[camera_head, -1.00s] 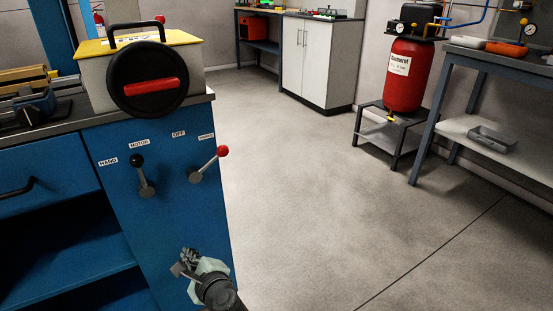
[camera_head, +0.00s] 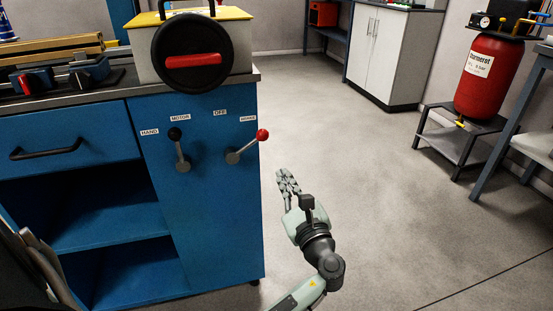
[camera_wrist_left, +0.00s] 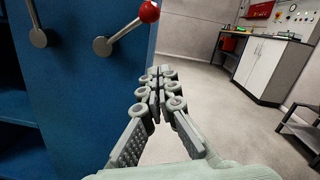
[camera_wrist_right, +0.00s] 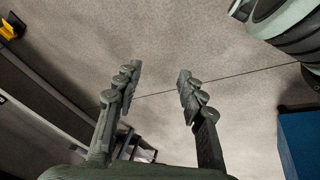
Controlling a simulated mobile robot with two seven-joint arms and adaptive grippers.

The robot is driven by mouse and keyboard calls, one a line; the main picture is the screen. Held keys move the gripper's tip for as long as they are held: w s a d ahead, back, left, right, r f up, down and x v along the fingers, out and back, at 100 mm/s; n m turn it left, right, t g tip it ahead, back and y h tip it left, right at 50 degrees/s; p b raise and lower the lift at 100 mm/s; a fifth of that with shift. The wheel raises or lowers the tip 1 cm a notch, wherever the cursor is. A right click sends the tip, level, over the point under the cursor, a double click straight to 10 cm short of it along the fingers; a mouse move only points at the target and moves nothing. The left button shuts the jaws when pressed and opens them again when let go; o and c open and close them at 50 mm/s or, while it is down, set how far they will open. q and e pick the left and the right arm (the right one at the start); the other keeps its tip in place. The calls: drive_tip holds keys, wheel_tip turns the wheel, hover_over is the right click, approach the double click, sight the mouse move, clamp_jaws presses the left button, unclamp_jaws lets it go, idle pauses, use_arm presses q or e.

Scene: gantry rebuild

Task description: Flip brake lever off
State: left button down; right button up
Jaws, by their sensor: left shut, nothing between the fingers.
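The red-knobbed lever (camera_head: 246,148) sits on the blue cabinet's side panel and tilts up to the right. Its knob lies below a small label (camera_head: 248,119) that is hard to read, right of the OFF label (camera_head: 220,112). In the left wrist view the lever (camera_wrist_left: 126,28) is up and left of the fingers. My left gripper (camera_head: 287,182) is shut and empty, beside the cabinet's right edge, below and right of the knob, not touching it. The left wrist view also shows its closed fingers (camera_wrist_left: 160,80). My right gripper (camera_wrist_right: 159,75) is open and empty above the floor, outside the head view.
A black-knobbed lever (camera_head: 180,150) stands left of the red one, under the MOTOR label. A box with a black wheel and red handle (camera_head: 192,60) stands on the cabinet top. The floor (camera_head: 350,150) right of the cabinet is clear up to a red tank (camera_head: 487,75).

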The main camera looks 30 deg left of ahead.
sight(248, 146)
use_arm(q)
drive_tip(key=w+a+r+p, duration=0.1)
drive_tip(key=w+a+r, duration=0.2)
drive_tip(key=a, duration=0.4)
drive_tip(key=shift+w+r, duration=0.35)
drive_tip(key=shift+r, duration=0.35)
use_arm(e)
drive_tip(key=shift+a+x, duration=0.15)
drive_tip(key=shift+x, duration=0.6)
drive_tip(key=shift+a+x, duration=0.1)
drive_tip(key=shift+x, duration=0.65)
drive_tip(key=shift+w, duration=0.15)
